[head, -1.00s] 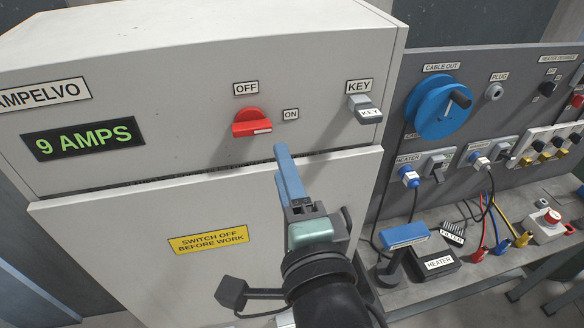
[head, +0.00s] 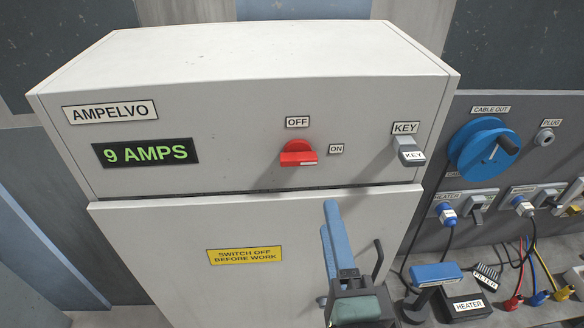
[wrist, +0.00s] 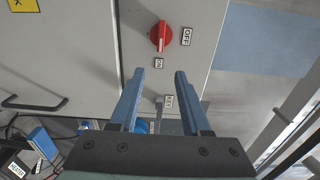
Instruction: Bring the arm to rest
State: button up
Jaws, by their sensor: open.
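My gripper (head: 330,218) is open and empty. Its two blue fingers point up in front of the grey cabinet (head: 150,245), below and right of the red rotary switch (head: 297,153). The fingers are clear of the switch. In the wrist view, the open fingers (wrist: 159,73) show with a gap between them, and the red switch (wrist: 160,36) lies beyond them. The switch's white mark points toward the ON label (wrist: 158,63). The green display (head: 146,152) reads 9 AMPS.
A grey key (head: 410,152) sits at the cabinet's right. A panel with a blue cable reel (head: 483,148) and plugs stands further right. Below it, a bench holds a blue-topped tool (head: 437,274) and a black heater box (head: 466,304). A dark cabinet handle (head: 378,260) is close beside my gripper.

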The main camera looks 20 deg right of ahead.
jog(key=w+a+r+n+t+y+b, duration=0.1)
jog(key=w+a+r+n+t+b, duration=0.3)
jog(key=r, duration=0.3)
jog(key=w+a+r+n+t+y+b, duration=0.1)
jog(key=a+r+n+b, duration=0.1)
jog(key=a+r+n, duration=0.35)
jog(key=s+a+r+n+t+y+b, duration=0.1)
jog(key=s+a+r+n+t, duration=0.1)
jog(key=r+n, duration=0.4)
jog(key=s+a+r+n+t+y+b, duration=0.2)
jog(key=a+r+n+t, duration=0.1)
jog(key=r+n, duration=0.3)
jog(key=shift+s+a+r, duration=0.15)
jog(key=shift+a+r, duration=0.2)
jog(key=shift+r, duration=0.35)
